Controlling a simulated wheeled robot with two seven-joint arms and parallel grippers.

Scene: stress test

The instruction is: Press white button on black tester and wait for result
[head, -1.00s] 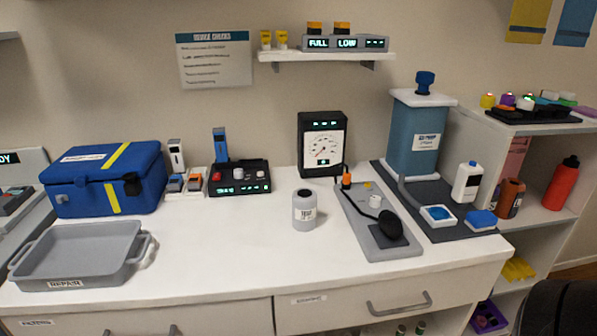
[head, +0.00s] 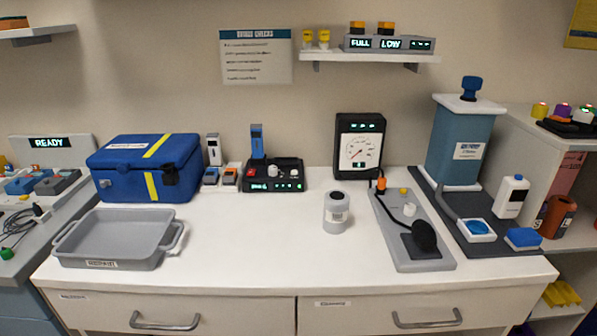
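A low black tester (head: 261,187) stands on the white counter against the back wall, left of the middle. A white button (head: 273,171) is on its top, with a red one to its left. Its front carries small green lit characters, too small to read. A blue upright device (head: 257,141) stands at the tester's back left; I cannot tell whether it is seated in the tester. Neither of my grippers shows in the head view.
A blue case (head: 125,178) and a grey tray (head: 110,240) stand left of the tester. A grey canister (head: 337,214), a black gauge box (head: 358,172) and a grey board (head: 436,263) are to its right. The counter (head: 250,245) in front of the tester is clear.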

